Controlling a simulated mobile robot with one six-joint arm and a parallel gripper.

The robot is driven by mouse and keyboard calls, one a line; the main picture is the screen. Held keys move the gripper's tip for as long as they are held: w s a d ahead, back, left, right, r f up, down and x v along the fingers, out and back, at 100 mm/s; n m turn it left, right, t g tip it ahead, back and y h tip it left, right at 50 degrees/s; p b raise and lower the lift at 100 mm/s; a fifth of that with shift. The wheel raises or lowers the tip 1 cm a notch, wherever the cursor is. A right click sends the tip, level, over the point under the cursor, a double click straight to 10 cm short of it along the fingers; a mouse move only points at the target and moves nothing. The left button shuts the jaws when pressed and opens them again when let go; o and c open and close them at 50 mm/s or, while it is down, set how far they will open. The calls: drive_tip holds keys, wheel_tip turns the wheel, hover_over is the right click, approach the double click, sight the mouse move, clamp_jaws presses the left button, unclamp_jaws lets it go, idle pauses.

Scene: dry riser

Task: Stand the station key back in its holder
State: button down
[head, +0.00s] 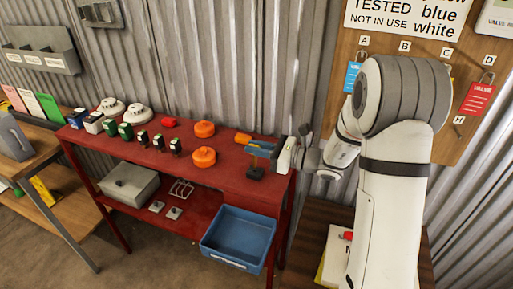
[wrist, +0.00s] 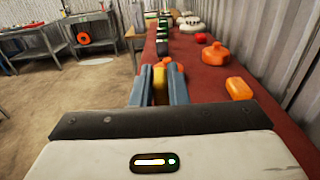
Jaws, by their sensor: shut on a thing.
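My gripper (head: 258,149) reaches in from the right over the right end of the red bench, its blue fingers pointing left. In the wrist view, the gripper (wrist: 160,88) is shut on a yellow piece (wrist: 160,86), which I take to be the station key. Only part of it shows between the fingers. In the head view, a small black block (head: 255,174) stands on the bench just below the fingers, with a dark upright part rising towards them. It looks like the holder. I cannot tell whether the key touches it or is seated in it.
The red bench (head: 225,178) carries an orange block (head: 243,138) behind the fingers, two round orange pieces (head: 204,129), and several green and black pieces further left. A blue bin (head: 238,238) is on the lower shelf. The corrugated wall (head: 225,60) closes the back.

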drive_tip(key=shift+f+b, duration=1.25)
drive_tip(key=shift+f, duration=0.35)
drive_tip(key=c, duration=1.3)
unclamp_jaws()
drive_tip(key=shift+c, duration=0.2)
drive_tip(key=b+v, duration=0.1)
drive_tip(key=v, duration=0.6)
drive_tip(key=shift+s+d, duration=0.15)
drive_tip(key=shift+d, duration=0.25)
